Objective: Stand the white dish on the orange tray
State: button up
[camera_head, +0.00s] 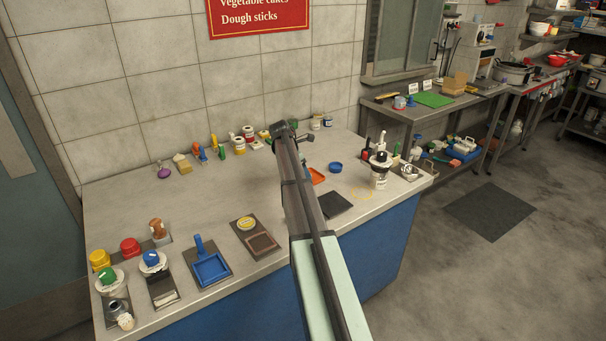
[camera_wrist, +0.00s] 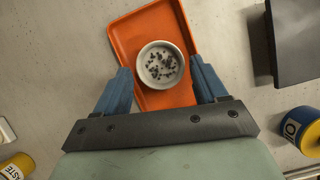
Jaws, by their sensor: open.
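The white dish (camera_wrist: 161,64), round with dark bits inside, shows in the wrist view within the outline of the orange tray (camera_wrist: 126,45). It looks upright and appears to rest on the tray, nearer its lower right part. My gripper (camera_wrist: 160,76) is open, with one blue finger on each side of the dish and visible gaps between the fingers and its rim. In the head view only a part of the orange tray (camera_head: 317,176) shows beside my arm. The dish and my fingers cannot be made out there.
A dark slab (camera_wrist: 297,40) lies right of the tray in the wrist view. A blue-and-yellow tin (camera_wrist: 302,130) and a yellow jar (camera_wrist: 16,167) stand near the lower corners. In the head view, the steel counter (camera_head: 125,205) has free room at its left middle; small containers line the back.

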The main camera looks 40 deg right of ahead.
jog(key=v, duration=1)
jog(key=shift+r, duration=0.1)
